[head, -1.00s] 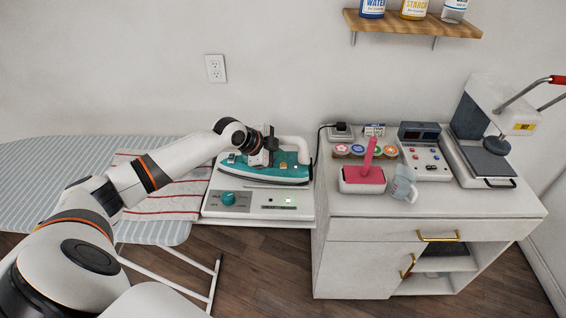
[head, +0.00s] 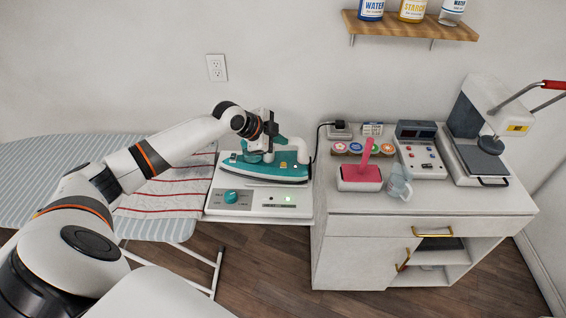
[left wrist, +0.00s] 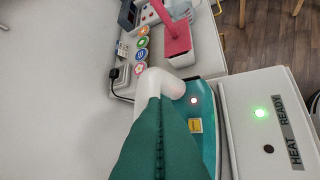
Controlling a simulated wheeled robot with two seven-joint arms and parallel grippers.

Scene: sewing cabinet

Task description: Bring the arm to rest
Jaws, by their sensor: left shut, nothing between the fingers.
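My left arm comes in from the left, and its gripper (head: 272,130) is just above the teal and white steam iron (head: 280,174). The gripper is shut and holds nothing. The iron sits on its white station (head: 258,208), which has a teal knob and a lit green light. The fingertips cannot be made out in that view. My right gripper is not in view.
A striped ironing board (head: 40,165) with a red-striped cloth (head: 175,190) lies left. The white cabinet (head: 345,235) at right carries a pink-handled tool in a tray (head: 360,178), a small cup (head: 399,184), a control box (head: 421,158) and a heat press (head: 480,155).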

